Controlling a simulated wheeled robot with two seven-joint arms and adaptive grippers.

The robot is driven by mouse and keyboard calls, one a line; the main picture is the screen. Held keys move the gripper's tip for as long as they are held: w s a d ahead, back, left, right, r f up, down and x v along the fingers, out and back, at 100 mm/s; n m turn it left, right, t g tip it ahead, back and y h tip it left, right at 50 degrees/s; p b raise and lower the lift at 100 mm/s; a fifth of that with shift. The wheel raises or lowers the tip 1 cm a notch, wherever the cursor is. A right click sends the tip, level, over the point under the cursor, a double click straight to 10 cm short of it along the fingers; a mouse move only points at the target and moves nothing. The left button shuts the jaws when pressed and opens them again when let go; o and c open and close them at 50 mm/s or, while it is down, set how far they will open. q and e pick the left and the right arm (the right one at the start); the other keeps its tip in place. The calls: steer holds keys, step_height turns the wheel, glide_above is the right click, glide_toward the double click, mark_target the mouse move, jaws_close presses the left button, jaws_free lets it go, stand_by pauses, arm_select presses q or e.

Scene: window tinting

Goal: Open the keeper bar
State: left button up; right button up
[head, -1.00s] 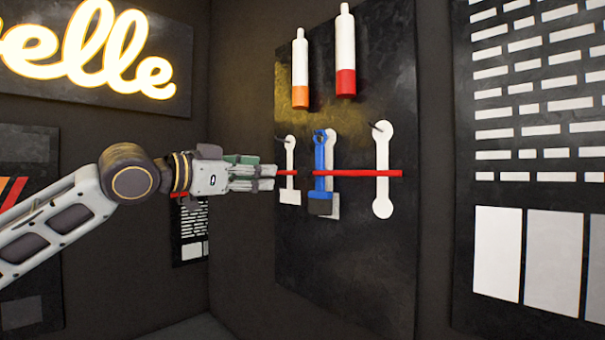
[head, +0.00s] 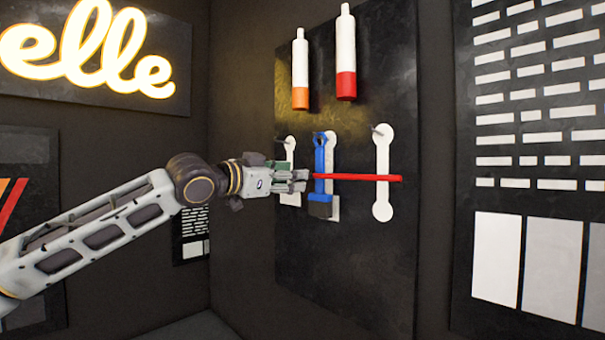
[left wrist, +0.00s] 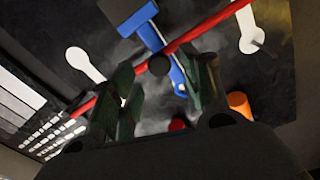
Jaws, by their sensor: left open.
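The keeper bar is a thin red bar (head: 360,177) lying across the front of the black tool board, over the handle of a hanging blue tool (head: 320,158). My left gripper (head: 303,180) is open at the left part of the bar and hides that end in the head view. In the left wrist view the bar (left wrist: 212,28) runs diagonally past the open green-sided fingers (left wrist: 162,85), and the blue tool (left wrist: 158,42) lies behind it. I cannot tell whether a finger touches the bar. My right gripper is out of view.
The black board (head: 340,260) has white tool outlines, one at right (head: 382,150) with a peg. An orange-ended bottle (head: 300,75) and a red-ended bottle (head: 346,60) hang above. The board below the tools is bare.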

arm_select(q)
steer(key=shift+p+x, duration=0.5)
steer(key=shift+x, duration=1.85)
jaws_close()
